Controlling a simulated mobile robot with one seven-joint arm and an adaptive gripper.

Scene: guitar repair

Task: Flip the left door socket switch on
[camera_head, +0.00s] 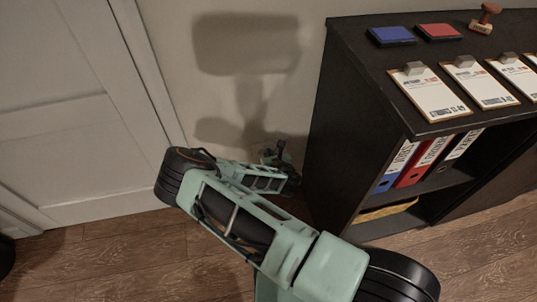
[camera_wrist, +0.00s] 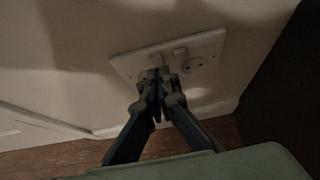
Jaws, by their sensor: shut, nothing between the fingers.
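The white double socket plate (camera_wrist: 206,46) is on the wall in the wrist view, tilted in the picture. Its right round outlet (camera_wrist: 195,65) is visible, with a small raised switch (camera_wrist: 180,53) to the left of it. My gripper (camera_wrist: 157,78) is shut and empty, with its fingertips in front of the plate's left half. They hide the left outlet and most of the left switch area, so I cannot tell the left switch's position or whether the tips touch it. In the head view my gripper (camera_head: 276,153) is low by the wall, and the socket is mostly hidden behind it.
A white panelled door (camera_head: 70,100) stands to the left. A dark shelf unit (camera_head: 330,130) stands close to the right of my gripper, holding binders (camera_head: 418,160), with clipboards (camera_head: 430,95) and ink pads (camera_head: 392,35) on top.

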